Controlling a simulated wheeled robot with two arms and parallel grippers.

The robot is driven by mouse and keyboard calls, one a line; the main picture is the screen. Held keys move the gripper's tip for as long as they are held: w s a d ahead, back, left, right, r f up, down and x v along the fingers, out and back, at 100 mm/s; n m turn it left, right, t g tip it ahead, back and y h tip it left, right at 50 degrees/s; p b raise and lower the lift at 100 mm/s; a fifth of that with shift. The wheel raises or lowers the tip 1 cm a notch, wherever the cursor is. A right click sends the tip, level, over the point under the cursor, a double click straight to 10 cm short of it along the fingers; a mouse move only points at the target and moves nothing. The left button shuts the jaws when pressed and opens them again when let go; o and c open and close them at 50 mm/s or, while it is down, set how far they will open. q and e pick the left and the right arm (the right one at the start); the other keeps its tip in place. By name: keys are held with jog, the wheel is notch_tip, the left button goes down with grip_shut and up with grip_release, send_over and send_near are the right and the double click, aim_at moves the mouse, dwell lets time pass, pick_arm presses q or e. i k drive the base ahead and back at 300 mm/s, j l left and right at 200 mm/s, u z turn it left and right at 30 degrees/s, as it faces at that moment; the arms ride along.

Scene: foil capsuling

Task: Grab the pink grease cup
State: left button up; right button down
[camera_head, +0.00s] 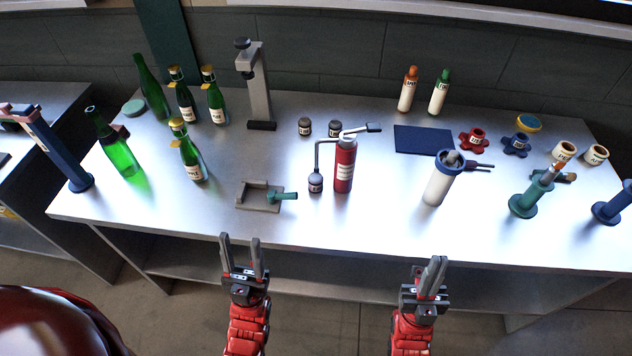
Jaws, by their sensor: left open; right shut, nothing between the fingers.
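No cup reads clearly as pink from here. Two small cream cups, one on the left (564,152) and one on the right (594,155), stand at the right end of the metal table (385,228), with labels too small to read. Two small dark jars, one on the left (305,127) and one on the right (335,129), stand near the table's middle. My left gripper (240,239) is open and empty in front of the table's front edge. My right gripper (435,261) is shut and empty, also in front of that edge, well apart from the cups.
A red canister (344,167) and a grey cradle (259,197) stand near the front. A white cylinder with a blue rim (437,186) and a green stand (524,203) are further right. Green bottles (190,157) fill the left. The front strip at centre right is clear.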

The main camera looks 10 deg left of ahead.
aim_at(315, 180)
jog(key=l+u, duration=1.2)
